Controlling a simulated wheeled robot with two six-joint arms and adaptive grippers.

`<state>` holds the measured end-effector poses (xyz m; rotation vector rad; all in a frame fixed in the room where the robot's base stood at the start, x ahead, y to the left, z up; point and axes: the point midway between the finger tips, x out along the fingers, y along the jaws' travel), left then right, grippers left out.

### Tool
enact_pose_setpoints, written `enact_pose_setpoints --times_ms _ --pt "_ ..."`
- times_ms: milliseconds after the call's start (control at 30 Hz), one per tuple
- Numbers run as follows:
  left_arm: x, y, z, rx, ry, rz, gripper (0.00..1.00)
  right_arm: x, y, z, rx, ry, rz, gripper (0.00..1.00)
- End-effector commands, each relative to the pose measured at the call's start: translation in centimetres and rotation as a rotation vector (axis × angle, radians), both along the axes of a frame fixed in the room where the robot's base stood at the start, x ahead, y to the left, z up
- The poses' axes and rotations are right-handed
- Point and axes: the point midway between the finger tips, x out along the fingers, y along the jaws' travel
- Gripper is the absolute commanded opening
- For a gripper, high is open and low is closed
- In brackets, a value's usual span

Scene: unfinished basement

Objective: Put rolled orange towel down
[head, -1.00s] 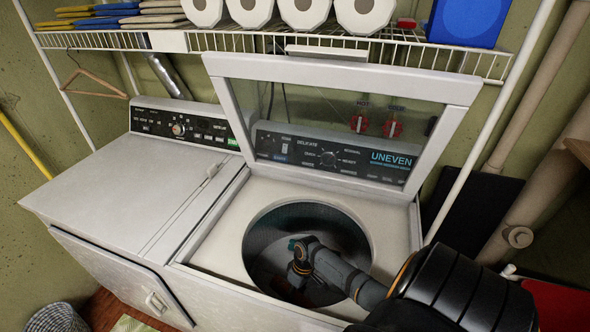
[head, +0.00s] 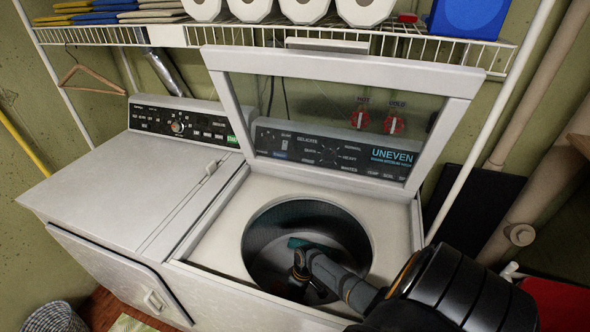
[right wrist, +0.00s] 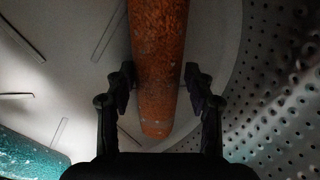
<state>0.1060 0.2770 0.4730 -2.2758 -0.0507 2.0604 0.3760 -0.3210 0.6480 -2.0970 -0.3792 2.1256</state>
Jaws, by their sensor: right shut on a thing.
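The rolled orange towel (right wrist: 158,60) is between the fingers of my right gripper (right wrist: 160,88) in the right wrist view, and the gripper is shut on it. The towel's near end points toward the wrist; its far end runs out of the picture. Behind it is the pale drum floor; whether the towel touches it I cannot tell. In the head view my right arm reaches into the open washer tub (head: 262,262), where the arm and tub wall hide the orange towel. My left gripper is not in view.
A teal rolled towel (right wrist: 32,155) lies in the drum at lower left, apart from the orange one; it also shows in the head view (head: 298,243). The perforated drum wall (right wrist: 285,95) is close on the right.

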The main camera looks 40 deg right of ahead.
Motion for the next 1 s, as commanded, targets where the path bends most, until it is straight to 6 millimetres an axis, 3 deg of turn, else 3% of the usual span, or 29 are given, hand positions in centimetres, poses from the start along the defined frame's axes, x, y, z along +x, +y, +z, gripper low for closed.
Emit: enact_pose_setpoints --times_ms 33,67,200,567,733,1000 --pt "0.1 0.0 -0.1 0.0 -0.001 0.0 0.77 0.0 0.0 -0.1 0.0 0.0 0.0 0.14" --pt "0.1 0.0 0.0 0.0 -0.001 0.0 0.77 0.0 0.0 -0.1 0.0 0.0 0.0 0.58" --pt "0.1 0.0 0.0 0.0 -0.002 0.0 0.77 0.0 0.0 0.0 0.0 0.0 0.0 0.77" --pt "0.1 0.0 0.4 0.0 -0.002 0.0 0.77 0.0 0.0 0.5 0.0 0.0 0.0 0.77" --pt "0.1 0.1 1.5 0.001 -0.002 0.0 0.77 0.1 -0.8 3.4 -0.004 -0.003 0.001 0.77" --pt "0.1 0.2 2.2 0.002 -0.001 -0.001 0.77 0.2 -2.5 9.8 -0.004 -0.001 0.003 0.77"
